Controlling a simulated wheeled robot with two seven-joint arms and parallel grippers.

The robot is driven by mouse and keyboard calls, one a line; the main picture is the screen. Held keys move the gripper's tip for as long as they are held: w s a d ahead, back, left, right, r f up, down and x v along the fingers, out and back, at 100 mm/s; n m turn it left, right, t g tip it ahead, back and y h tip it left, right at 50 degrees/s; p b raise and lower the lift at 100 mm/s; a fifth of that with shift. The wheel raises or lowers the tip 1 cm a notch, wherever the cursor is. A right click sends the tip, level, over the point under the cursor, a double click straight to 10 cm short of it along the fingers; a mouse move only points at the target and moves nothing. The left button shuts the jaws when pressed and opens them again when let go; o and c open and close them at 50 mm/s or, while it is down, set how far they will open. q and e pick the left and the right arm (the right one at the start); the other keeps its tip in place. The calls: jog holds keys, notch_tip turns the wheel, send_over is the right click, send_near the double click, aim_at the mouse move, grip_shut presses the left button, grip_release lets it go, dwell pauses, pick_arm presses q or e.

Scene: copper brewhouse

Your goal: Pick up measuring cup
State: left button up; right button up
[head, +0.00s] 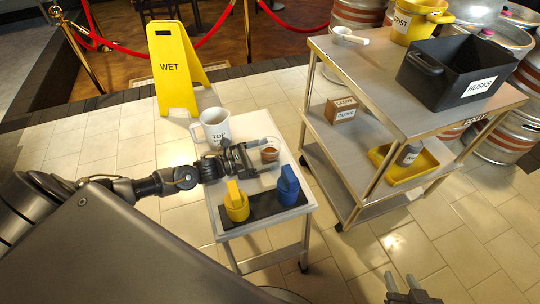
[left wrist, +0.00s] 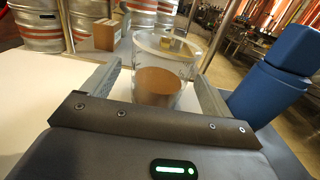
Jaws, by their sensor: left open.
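A clear cup (head: 270,154) with brown contents stands on the small white table, at its right side. In the left wrist view the clear cup (left wrist: 160,80) stands upright between my two fingers. My left gripper (head: 274,157) is open, with a finger on either side of the cup; I see gaps beside it. A small white handled cup (head: 348,36) lies on the top shelf of the steel trolley, away from both grippers. My right gripper (head: 404,287) is at the bottom right, empty, its fingers apart, over the floor.
On the white table (head: 228,121) stand a white jug marked TOP (head: 215,128) and, on a dark mat, yellow (head: 236,206) and blue (head: 288,188) blocky objects. The blue one is close beside my left gripper. The steel trolley (head: 370,90) carries a black HUSKS bin (head: 455,72).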

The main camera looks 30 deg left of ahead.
pick_arm(q)
jog(key=shift+x, duration=1)
jog(key=c, duration=1.4)
